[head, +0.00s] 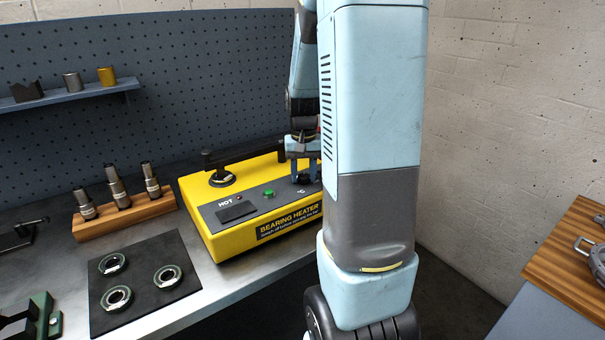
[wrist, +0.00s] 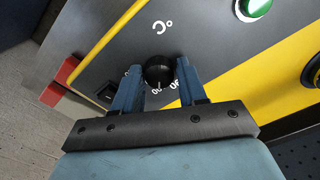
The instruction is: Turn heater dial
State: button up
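The yellow bearing heater (head: 225,240) stands on the metal bench, with a dark sloped panel on top. Its black round dial (wrist: 158,70) sits near the °C mark, with scale numbers partly showing beside it. In the head view the dial (head: 303,179) shows small between my fingers. My gripper (wrist: 159,72) has one blue finger on each side of the dial, both appearing to touch its sides. In the head view my gripper (head: 303,172) is low over the right part of the panel, partly behind my arm.
The heater's green button (head: 268,193) and HOT display (head: 236,211) lie left of the dial. A black mat (head: 140,290) with several ring bearings and a wooden block (head: 125,217) holding tool holders are at left. A pegboard rises behind.

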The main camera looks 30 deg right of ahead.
aim_at(303, 175)
jog(key=shift+o, duration=1.4)
notch_tip(303, 175, up, 14)
jog(key=shift+f, duration=0.1)
jog(key=s+a+r+n+t, duration=0.2)
jog(key=s+a, duration=0.6)
jog(key=s+a+r+n+t, duration=0.2)
jog(key=s+a+n+t, duration=0.1)
jog(key=s+a, duration=0.5)
jog(key=shift+s+a+t, duration=0.15)
jog(key=shift+s+t, duration=0.15)
jog(key=shift+s, duration=0.35)
